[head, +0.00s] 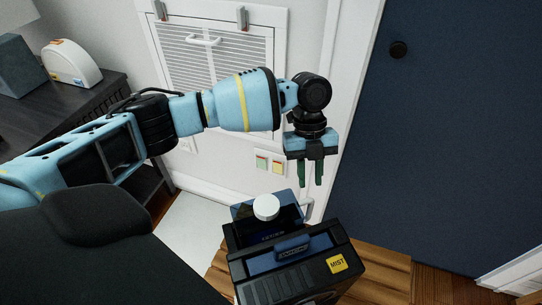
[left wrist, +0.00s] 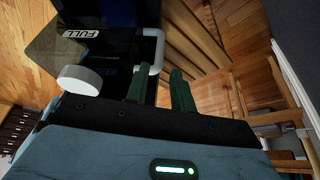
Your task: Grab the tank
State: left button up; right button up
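The tank (head: 247,211) looks dark blue and partly see-through, with a white round cap (head: 266,207), and sits at the back of a black unit marked MIST (head: 290,270). My left gripper (head: 312,184) points down above and right of the cap in the head view. Its green fingers (left wrist: 161,88) are apart, with nothing seen held between them. Whether a finger touches the bar cannot be told. My right gripper is not in view.
A dark blue door (head: 440,150) stands at the right, and a white wall with a louvred panel (head: 225,50) is behind my arm. A dark desk (head: 70,105) with a white rounded device (head: 71,63) is at the left. Wood floor (head: 385,275) shows right of the unit.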

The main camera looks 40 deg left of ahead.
aim_at(309, 202)
pick_arm(q)
jog(key=shift+b+x, duration=0.75)
jog(key=shift+x, duration=2.65)
jog(key=shift+s+f, duration=0.1)
jog(key=shift+f, duration=0.45)
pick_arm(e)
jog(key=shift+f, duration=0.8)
pick_arm(q)
jog(key=shift+c, duration=0.4)
grip_shut()
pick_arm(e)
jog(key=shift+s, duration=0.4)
